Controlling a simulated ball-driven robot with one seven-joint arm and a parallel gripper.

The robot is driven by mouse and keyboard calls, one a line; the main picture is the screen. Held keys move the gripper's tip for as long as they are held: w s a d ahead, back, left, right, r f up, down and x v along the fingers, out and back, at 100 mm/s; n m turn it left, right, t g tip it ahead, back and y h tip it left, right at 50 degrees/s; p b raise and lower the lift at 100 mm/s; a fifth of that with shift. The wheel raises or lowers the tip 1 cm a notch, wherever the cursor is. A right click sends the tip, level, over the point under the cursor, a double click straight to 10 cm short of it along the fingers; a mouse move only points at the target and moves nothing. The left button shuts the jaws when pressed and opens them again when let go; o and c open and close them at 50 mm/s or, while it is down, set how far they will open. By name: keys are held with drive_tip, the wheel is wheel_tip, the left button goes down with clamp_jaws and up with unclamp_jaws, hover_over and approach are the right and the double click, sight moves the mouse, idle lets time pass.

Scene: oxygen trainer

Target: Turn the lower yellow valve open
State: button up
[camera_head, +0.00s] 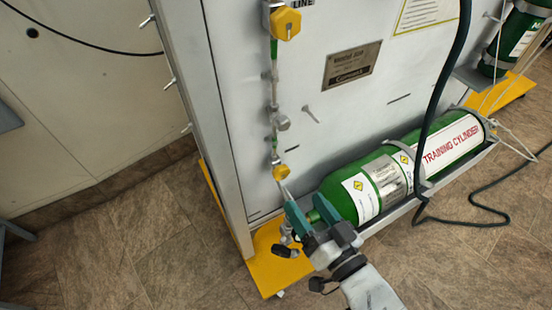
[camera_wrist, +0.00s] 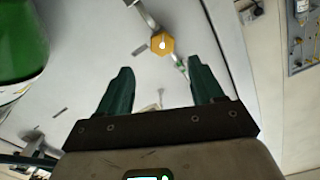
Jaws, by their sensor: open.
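The lower yellow valve (camera_head: 281,172) is a small yellow hexagonal knob on the vertical pipe line of the white panel. In the wrist view the yellow knob (camera_wrist: 162,43) with a pale centre lies ahead of the fingertips, roughly centred between them and apart from both. My gripper (camera_head: 306,205) has teal fingers and is below and a little right of the valve in the head view, near the cylinder's neck end. In the wrist view my gripper (camera_wrist: 161,66) is open and empty.
A larger upper yellow valve (camera_head: 286,23) sits higher on the same line. A green training cylinder (camera_head: 400,146) lies strapped along the panel's foot, right of my gripper. A dark hose (camera_head: 446,85) hangs across it. The yellow base (camera_head: 270,262) juts out below; floor at left is clear.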

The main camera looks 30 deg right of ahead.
sight(284, 174)
drive_tip(key=w+b, duration=0.1)
drive_tip(key=w, duration=0.9)
drive_tip(key=shift+w+a+r, duration=0.1)
drive_tip(key=shift+w, duration=0.3)
drive_tip(key=c, duration=1)
